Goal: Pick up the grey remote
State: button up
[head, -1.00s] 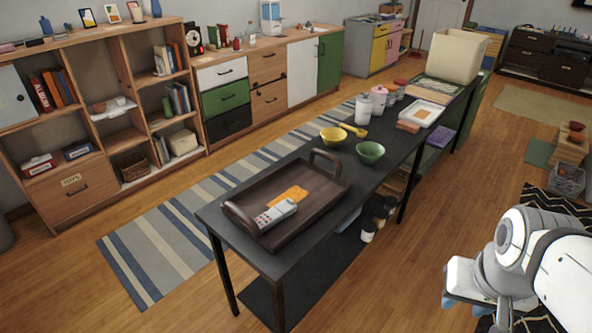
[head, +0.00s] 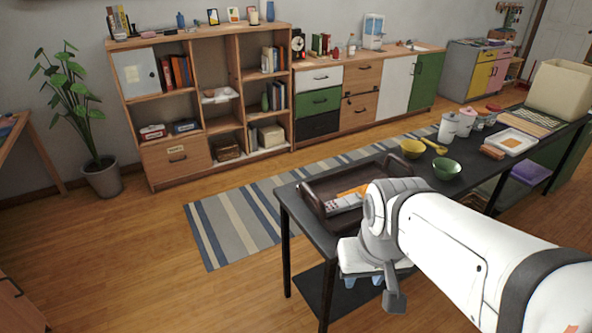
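The grey remote (head: 344,203) lies in a dark brown wooden tray (head: 317,201) on the near end of a long black table. An orange flat item (head: 353,191) lies beside it in the tray. My arm covers the right part of the tray and may hide part of the remote.
A yellow bowl (head: 412,149) and a green bowl (head: 446,169) stand behind the tray, with canisters (head: 448,127) farther along. The black table (head: 291,197) has open floor to its left. A shelf unit (head: 203,100) lines the wall, with a potted plant (head: 100,175) left of it.

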aim_at(335, 206)
jog(key=i, duration=1)
jog(key=u, duration=0.05)
